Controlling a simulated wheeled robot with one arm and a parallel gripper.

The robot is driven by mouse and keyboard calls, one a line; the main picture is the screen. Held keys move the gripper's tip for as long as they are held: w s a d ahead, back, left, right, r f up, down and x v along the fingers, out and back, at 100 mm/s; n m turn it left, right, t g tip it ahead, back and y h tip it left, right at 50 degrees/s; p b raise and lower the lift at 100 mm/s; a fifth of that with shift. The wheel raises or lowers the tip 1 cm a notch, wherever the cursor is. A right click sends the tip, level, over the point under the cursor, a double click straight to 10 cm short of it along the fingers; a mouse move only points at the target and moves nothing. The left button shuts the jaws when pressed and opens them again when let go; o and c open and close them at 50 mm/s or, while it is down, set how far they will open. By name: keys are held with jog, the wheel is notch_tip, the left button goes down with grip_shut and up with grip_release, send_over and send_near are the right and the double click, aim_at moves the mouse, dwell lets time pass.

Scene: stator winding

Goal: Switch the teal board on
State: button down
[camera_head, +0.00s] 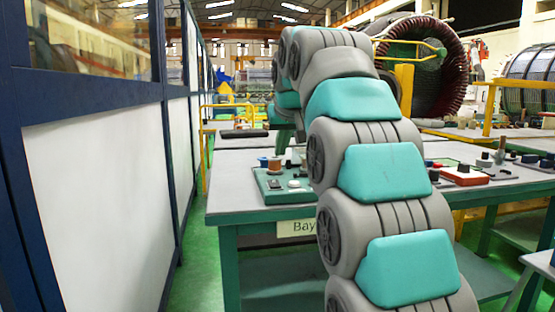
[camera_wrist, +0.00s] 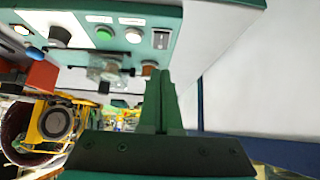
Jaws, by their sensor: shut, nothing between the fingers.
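The teal board (camera_head: 262,187) lies on the near left part of the workbench in the head view, with a copper-coloured knob (camera_head: 274,163), a dark switch (camera_head: 275,184) and pale buttons on it. My gripper (camera_wrist: 161,74) is shut and empty. Its fingertips appear near the copper knob (camera_wrist: 149,68); I cannot tell whether they touch. The rocker's position is unclear.
The workbench (camera_head: 240,212) carries a "Bay" label (camera_head: 296,228), partly hidden by my arm. A red box with a dark knob (camera_head: 463,176) stands further right on it. A blue-framed white partition (camera_head: 95,190) runs along the left. Yellow railings stand behind.

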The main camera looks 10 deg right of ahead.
jog(key=shift+s+f+v, duration=0.15)
jog(key=shift+v, duration=0.75)
jog(key=shift+s+f+v, duration=0.1)
jog(key=shift+s+v, duration=0.05)
jog(key=shift+v, duration=0.75)
jog(key=s+f+g, duration=1)
jog(key=s+f, duration=3)
jog(key=s, duration=0.3)
jog(key=shift+f, duration=0.25)
